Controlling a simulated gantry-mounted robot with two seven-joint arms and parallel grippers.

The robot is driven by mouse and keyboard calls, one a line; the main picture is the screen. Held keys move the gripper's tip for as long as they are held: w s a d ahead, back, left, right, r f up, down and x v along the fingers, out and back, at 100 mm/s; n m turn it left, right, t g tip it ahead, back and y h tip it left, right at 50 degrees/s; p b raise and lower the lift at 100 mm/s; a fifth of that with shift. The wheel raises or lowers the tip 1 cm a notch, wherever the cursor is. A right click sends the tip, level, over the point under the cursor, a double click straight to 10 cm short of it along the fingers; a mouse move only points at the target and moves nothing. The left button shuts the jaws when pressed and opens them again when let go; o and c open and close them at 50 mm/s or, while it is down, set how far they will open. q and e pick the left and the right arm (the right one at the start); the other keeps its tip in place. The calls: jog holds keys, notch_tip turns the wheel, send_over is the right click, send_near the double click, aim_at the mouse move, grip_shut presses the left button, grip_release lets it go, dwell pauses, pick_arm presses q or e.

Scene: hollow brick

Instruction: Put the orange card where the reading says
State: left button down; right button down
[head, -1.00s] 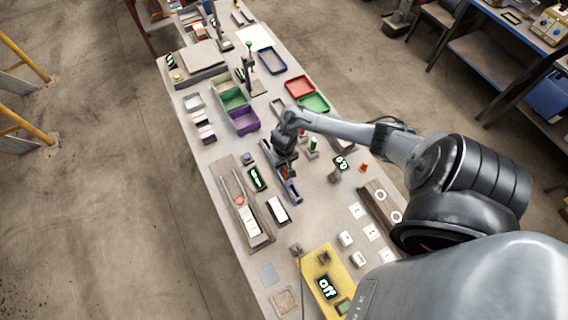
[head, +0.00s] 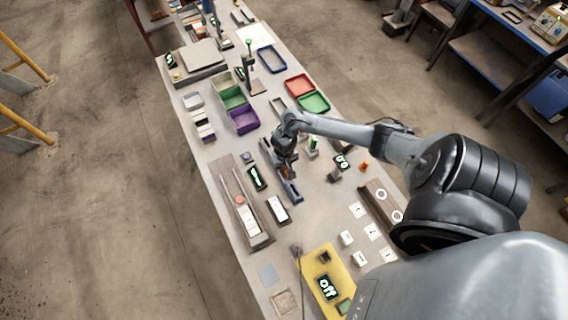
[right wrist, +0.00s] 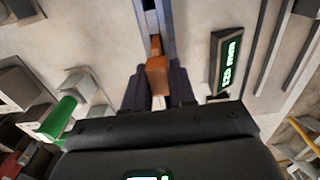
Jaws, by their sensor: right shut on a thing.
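My right gripper (right wrist: 158,88) is shut on an orange piece (right wrist: 157,68), which appears to be the orange card. In the head view the right gripper (head: 286,168) is over a long blue-grey channel (head: 292,190) on the table. In the wrist view the card lies in line with this channel (right wrist: 152,8); I cannot tell whether it touches it. A dark display (right wrist: 224,62) with green characters, too blurred to read surely, stands right of the card. In the head view it is left of the channel (head: 257,178). My left gripper is not in view.
A second display (head: 342,162) stands right of the gripper. A yellow panel (head: 318,262) with a display reading "Off" is at the near end. Green (head: 233,98) and purple (head: 243,120) bins, and red (head: 299,85) and green (head: 314,102) trays, are farther back. A wooden slider board (head: 226,185) lies left.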

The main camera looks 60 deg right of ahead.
jog(key=shift+f, duration=0.5)
jog(key=c, duration=0.8)
grip_release()
jog(key=shift+c, duration=0.2)
jog(key=shift+r, duration=0.15)
notch_tip(320, 180, up, 11)
jog(key=p, duration=0.3)
jog(key=shift+f, duration=0.2)
